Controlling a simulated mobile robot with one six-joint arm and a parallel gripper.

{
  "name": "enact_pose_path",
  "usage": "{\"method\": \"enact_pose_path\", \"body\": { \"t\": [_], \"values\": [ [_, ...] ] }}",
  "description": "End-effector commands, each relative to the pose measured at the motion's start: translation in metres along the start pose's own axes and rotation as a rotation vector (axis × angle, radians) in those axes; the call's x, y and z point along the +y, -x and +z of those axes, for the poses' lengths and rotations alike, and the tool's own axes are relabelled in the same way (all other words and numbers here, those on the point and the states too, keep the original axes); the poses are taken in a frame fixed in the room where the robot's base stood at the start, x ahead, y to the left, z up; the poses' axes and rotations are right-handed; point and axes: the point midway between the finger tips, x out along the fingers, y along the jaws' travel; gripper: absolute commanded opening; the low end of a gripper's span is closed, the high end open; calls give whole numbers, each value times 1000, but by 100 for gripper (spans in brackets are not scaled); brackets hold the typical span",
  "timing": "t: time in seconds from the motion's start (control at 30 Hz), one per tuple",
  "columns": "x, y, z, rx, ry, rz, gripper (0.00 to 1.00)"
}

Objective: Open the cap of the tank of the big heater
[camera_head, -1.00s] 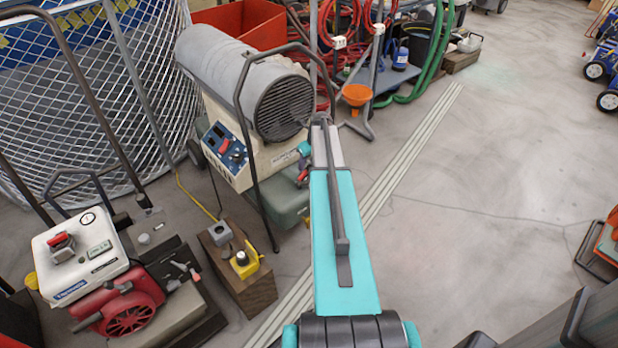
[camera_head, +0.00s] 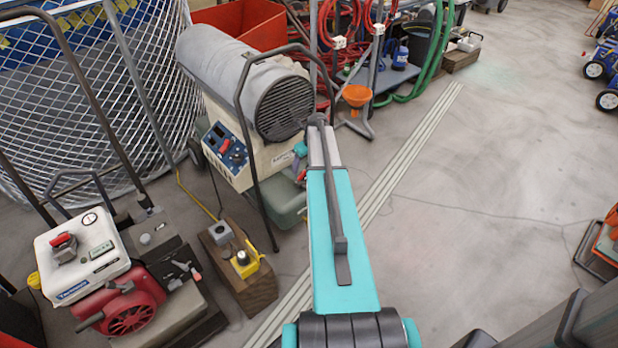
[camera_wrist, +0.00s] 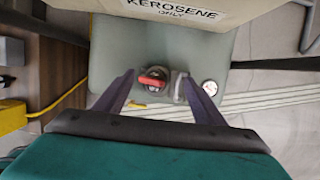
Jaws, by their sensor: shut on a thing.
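The big heater (camera_head: 245,90) is a grey cylinder on a cream body with a blue control panel, at the upper middle of the head view. Its grey-green tank (camera_head: 282,207) sits low under the body. In the wrist view the tank (camera_wrist: 200,45) lies below the "KEROSENE ONLY" label. The cap (camera_wrist: 153,82), round and grey with a red lever on top, sits on the tank between my fingers. My gripper (camera_wrist: 157,78) is shut on the cap, one finger on each side. In the head view my arm partly hides the cap area.
A round gauge (camera_wrist: 209,88) is on the tank right of the cap. A wooden block with a yellow switch box (camera_head: 244,262) stands left of my arm. A red-and-white engine unit (camera_head: 95,265) is further left. Floor (camera_head: 480,200) to the right is mostly clear.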

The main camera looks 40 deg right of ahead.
Motion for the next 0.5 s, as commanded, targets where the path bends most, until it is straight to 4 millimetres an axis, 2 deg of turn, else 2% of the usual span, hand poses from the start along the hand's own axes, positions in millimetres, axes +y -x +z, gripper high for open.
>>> {"method": "enact_pose_path", "body": {
  "t": [0.03,0.23,0.33,0.43,0.5],
  "values": [
    [7,-4,-2,6,1,16,55],
    [6,-1,-1,6,1,15,53],
    [5,5,1,5,1,15,49],
    [4,13,4,5,0,14,38],
    [2,19,6,5,0,13,26]
  ]
}}
